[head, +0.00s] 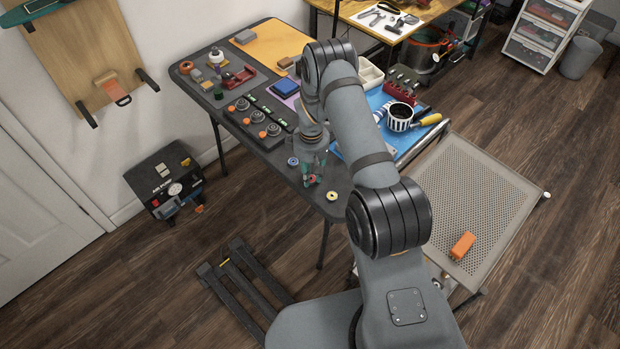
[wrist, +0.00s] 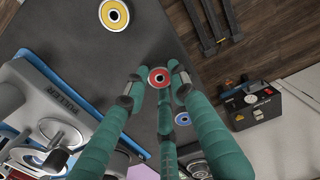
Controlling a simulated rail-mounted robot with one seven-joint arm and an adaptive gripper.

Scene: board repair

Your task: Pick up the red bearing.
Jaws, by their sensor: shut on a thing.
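The red bearing (wrist: 158,76) shows in the wrist view as a red ring with a pale metal rim and a dark hole. In the head view the red bearing (head: 312,179) shows partly between the fingers of my gripper (head: 311,182), low at the front part of the dark table. I cannot tell whether the bearing touches the table. A blue bearing (head: 293,161) and a yellow bearing (head: 332,196) lie on either side of it, apart from the fingers.
A blue-topped cart with a striped cup (head: 399,117) stands to the right. A grey device labelled PULLER (wrist: 50,105) is close to my fingers in the wrist view.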

